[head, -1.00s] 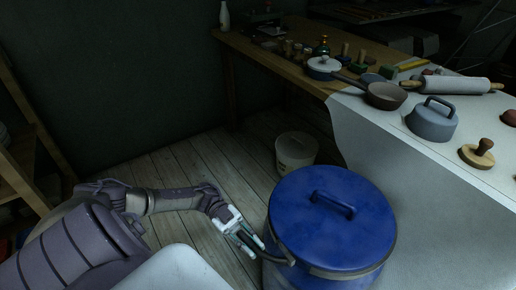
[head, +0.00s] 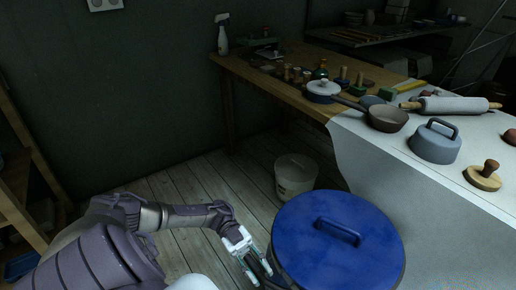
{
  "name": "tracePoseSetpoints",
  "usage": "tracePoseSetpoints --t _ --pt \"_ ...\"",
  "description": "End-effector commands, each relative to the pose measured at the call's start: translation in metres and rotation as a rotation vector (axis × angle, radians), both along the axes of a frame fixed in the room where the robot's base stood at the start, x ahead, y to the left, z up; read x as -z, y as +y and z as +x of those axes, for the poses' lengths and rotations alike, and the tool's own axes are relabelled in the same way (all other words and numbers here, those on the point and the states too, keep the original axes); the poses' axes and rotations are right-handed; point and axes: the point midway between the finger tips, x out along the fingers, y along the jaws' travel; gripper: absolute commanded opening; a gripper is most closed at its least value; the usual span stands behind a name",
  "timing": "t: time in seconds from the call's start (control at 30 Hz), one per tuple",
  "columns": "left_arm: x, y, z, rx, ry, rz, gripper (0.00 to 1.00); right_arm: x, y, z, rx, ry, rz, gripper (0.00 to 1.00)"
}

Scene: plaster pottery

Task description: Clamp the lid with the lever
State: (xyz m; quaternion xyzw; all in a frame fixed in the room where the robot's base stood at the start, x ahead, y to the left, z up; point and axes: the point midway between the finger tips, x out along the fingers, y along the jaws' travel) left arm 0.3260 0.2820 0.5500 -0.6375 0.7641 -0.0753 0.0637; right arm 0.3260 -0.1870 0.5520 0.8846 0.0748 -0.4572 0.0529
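A large blue drum stands at the lower right of the head view, with a round blue lid (head: 320,245) on top. The lid has a blue bar handle (head: 338,231) and appears to sit flat. My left gripper (head: 261,278) is at the drum's left side, just below the lid's rim, pointing down. Its two fingers are apart, with a gap between them, and nothing shows clearly in it. The lever is not clear; the drum's near left side is dark and partly hidden by the fingers. I cannot tell whether they touch the drum. My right gripper is out of view.
A white bucket (head: 295,177) stands behind the drum. Wooden floor (head: 180,190) is clear at left.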

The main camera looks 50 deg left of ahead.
Motion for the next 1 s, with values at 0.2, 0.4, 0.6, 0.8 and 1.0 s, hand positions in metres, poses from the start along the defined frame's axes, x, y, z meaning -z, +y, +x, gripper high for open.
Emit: tracePoseSetpoints --t 0.2,0.4,0.6,0.8,1.0 --pt "0.0 0.0 0.0 0.001 0.001 -0.001 0.46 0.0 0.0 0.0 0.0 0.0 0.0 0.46" --pt "0.0 0.003 0.0 0.001 0.001 0.0 0.46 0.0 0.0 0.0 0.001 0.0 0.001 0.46" --pt "0.001 0.032 0.007 -0.003 0.001 0.003 0.46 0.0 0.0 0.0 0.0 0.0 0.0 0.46" --pt "0.0 0.061 0.012 -0.001 0.0 0.001 0.46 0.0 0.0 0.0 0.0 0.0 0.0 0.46" --pt "0.0 0.073 0.014 0.001 0.0 -0.001 0.46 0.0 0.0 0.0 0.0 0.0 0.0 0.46"
